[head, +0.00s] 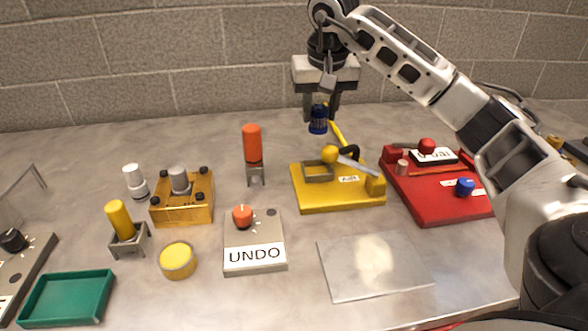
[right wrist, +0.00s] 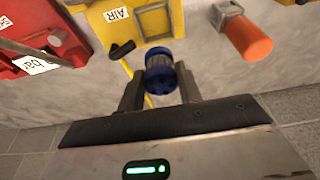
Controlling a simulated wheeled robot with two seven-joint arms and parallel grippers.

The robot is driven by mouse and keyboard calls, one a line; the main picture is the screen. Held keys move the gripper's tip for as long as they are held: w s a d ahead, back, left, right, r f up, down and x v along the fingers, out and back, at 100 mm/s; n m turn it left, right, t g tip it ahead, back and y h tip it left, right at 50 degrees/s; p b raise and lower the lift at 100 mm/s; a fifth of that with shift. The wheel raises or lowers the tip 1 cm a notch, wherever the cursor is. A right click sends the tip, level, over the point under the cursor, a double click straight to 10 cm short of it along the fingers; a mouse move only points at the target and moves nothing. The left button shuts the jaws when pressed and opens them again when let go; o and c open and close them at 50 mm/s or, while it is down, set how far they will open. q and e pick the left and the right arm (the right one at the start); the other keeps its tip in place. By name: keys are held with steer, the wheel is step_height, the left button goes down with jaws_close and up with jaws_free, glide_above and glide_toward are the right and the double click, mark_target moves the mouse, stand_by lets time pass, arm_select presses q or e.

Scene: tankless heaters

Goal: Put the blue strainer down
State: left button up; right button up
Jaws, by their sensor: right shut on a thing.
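The blue strainer (head: 318,119) is a small dark blue cylinder with ridged sides. My right gripper (head: 320,108) is shut on it and holds it in the air above the back of the table, behind the yellow AIR fixture (head: 338,198). In the right wrist view the strainer (right wrist: 160,72) sits between the two fingertips (right wrist: 160,85). My left gripper is not in view.
Near it stand an orange cylinder on a grey stand (head: 252,145) and a red fixture (head: 440,190) with a blue knob. A grey UNDO box (head: 254,255), a clear flat plate (head: 375,266) and a green tray (head: 68,299) lie in front. Bare table surrounds them.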

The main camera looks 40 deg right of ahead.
mark_target(321, 133)
steer(key=f, duration=0.5)
steer(key=shift+s+f, duration=0.25)
steer(key=shift+f, duration=0.1)
steer(key=shift+s+a+x, duration=0.15)
steer(key=shift+s+x, duration=0.05)
steer(key=shift+x, duration=0.9)
steer(key=shift+s+a+x, duration=0.1)
steer(key=shift+s+x, duration=0.1)
steer(key=shift+x, duration=0.95)
steer(key=shift+f, duration=0.2)
steer(key=o, duration=1.1)
steer(key=v, duration=1.2)
steer(key=shift+a, duration=0.1)
steer(key=shift+s, duration=0.1)
